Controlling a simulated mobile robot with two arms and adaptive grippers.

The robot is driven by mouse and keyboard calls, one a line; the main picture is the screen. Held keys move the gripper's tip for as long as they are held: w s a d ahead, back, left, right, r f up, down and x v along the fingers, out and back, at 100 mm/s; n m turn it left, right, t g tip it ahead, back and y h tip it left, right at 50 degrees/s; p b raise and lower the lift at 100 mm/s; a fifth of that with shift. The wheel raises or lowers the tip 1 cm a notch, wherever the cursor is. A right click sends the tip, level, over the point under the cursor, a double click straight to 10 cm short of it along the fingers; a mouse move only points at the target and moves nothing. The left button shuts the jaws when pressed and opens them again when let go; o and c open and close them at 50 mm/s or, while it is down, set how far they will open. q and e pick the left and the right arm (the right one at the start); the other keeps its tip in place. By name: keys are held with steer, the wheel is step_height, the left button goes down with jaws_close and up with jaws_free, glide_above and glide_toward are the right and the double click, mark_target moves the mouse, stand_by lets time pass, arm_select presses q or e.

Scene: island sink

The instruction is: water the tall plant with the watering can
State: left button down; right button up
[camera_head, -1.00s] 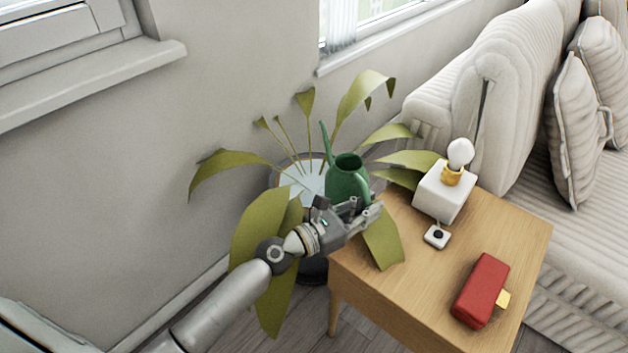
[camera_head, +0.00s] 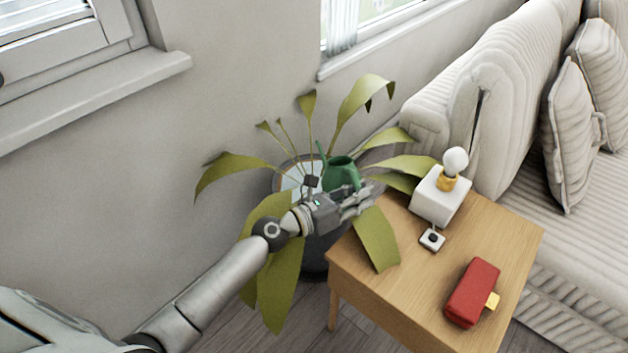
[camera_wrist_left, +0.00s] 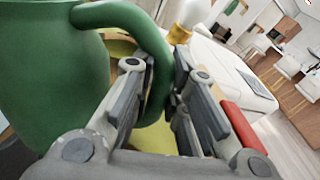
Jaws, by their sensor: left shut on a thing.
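The green watering can (camera_head: 341,172) is held over the pot of the tall plant (camera_head: 363,97), with its spout toward the upper left in the head view. My left gripper (camera_head: 364,197) is shut on the can's handle. In the left wrist view the can's body (camera_wrist_left: 50,75) fills the left side, and its curved handle (camera_wrist_left: 150,40) passes between the fingers (camera_wrist_left: 160,110). The dark pot (camera_head: 318,258) has a pale top surface, partly hidden by the can, my arm and leaves. I cannot see any water flowing. My right gripper is not in view.
A wooden side table (camera_head: 400,305) stands right of the plant. A striped sofa (camera_head: 590,240) is beyond. The wall and windowsill (camera_head: 90,95) are at left.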

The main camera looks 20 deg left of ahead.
arm_select(q)
steer(key=shift+w+a, duration=0.3)
steer(key=shift+w, duration=0.05)
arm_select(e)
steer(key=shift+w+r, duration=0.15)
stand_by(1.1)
arm_select(q)
steer(key=shift+s+d+f, duration=0.15)
steer(key=shift+s+d, duration=0.25)
steer(key=shift+s, duration=0.1)
steer(key=m+b, duration=0.1)
steer(key=s+d+f+b, duration=0.1)
steer(key=b, duration=0.1)
steer(key=shift+s+d+f+m, duration=0.1)
steer(key=shift+s+f+m, duration=0.05)
steer(key=shift+f+m, duration=0.2)
steer(key=shift+s+d+f+m+t+b, duration=0.15)
steer(key=shift+s+d+m+t+b, duration=0.3)
steer(key=shift+m+b, duration=0.65)
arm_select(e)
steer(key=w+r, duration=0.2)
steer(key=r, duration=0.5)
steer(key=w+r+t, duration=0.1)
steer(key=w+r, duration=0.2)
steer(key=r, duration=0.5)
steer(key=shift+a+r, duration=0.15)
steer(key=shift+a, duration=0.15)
